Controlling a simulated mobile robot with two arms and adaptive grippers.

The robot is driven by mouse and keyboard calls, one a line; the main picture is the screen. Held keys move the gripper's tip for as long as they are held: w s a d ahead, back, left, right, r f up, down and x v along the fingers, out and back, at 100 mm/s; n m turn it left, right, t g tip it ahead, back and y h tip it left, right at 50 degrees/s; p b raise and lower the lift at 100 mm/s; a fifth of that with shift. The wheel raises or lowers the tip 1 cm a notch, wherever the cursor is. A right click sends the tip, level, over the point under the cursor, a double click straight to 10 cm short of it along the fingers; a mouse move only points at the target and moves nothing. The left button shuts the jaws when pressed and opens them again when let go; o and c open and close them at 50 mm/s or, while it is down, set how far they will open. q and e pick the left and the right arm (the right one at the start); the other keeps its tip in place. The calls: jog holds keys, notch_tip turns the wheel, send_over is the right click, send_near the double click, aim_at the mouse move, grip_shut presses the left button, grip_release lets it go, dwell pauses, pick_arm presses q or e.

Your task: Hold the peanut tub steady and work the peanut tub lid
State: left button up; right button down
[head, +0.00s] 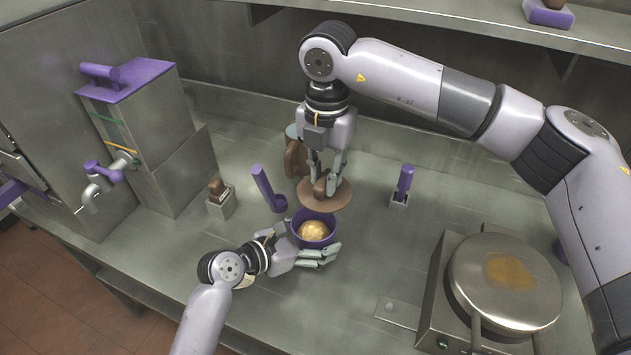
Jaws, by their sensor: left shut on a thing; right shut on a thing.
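The peanut tub (314,216) is a purple round tub, open at the top, with a tan content (312,231) showing inside. It stands on the steel counter at the middle. My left gripper (326,256) is shut on the tub from its near side, low on the wall. The peanut tub lid (312,199) is a brown disc with a knob on top, above and behind the tub. My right gripper (331,181) comes from above and is shut on the lid's knob. The lid is apart from the tub's opening, which shows clear. The fingers partly hide the knob.
A round griddle (507,281) stands at the right front. A purple ladle-like tool (268,188) is left of the lid, and a purple-handled tool in a holder (403,185) is right. A brown-topped block (219,197) and a steel dispenser (143,135) stand left. Counter between lid and griddle is free.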

pick_arm(q)
jog(key=shift+f, duration=0.2)
pick_arm(e)
jog(key=shift+w+d+r, duration=0.2)
jog(key=shift+d+r, duration=0.4)
jog(key=shift+r, duration=0.05)
jog(key=shift+w+d+r, duration=0.25)
jog(key=shift+d+r, duration=0.35)
jog(key=shift+d, duration=0.05)
jog(key=shift+w+d+r, duration=0.2)
jog(key=shift+d+r, duration=0.4)
jog(key=shift+r, duration=0.05)
pick_arm(q)
jog(key=o, duration=1.7)
jog(key=shift+r, duration=0.1)
jog(key=shift+r, duration=0.1)
jog(key=v, duration=1.2)
